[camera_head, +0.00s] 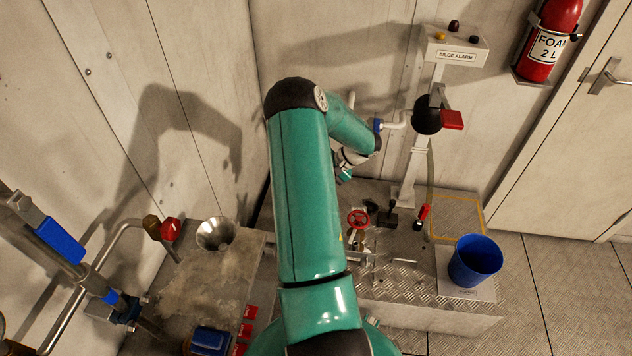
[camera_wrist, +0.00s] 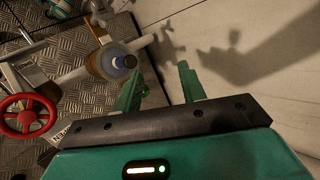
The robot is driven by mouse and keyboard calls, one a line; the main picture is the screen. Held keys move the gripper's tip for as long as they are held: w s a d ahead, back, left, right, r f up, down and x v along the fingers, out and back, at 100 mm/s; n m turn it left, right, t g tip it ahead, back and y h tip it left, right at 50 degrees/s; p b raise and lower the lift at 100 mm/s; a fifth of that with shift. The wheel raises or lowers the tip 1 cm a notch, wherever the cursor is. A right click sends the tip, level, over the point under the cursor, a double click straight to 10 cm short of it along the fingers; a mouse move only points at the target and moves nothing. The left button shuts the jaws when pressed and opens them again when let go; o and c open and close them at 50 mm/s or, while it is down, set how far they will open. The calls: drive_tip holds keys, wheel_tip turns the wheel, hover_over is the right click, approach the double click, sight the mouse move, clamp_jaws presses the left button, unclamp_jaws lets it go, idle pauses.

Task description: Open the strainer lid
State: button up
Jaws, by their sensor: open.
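In the wrist view, a round fitting with a pale body, a tan rim and a blue centre (camera_wrist: 118,62) sits on a pale pipe left of my gripper. It looks like the strainer, but I cannot tell its lid for certain or whether it is open. My gripper (camera_wrist: 160,84) has its two green fingers spread, with nothing between them. The left finger is nearer to the fitting, and I cannot tell the gap in depth. In the head view my arm hides the fingers and most of the area behind it.
A red handwheel (camera_head: 358,218) stands on the metal plinth; it shows in the wrist view (camera_wrist: 28,115) too. A blue bucket (camera_head: 475,261) stands at the plinth's right. A steel funnel (camera_head: 216,233) is on the left bench. A post with a bilge alarm box (camera_head: 455,46) rises behind.

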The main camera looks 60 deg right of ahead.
drive_tip(key=shift+s+a+r, duration=0.25)
drive_tip(key=shift+s+a, duration=0.1)
drive_tip(key=shift+a, duration=0.1)
drive_tip(key=shift+s+a+r, duration=0.25)
drive_tip(key=shift+s+a, duration=0.05)
drive_tip(key=shift+a, duration=0.15)
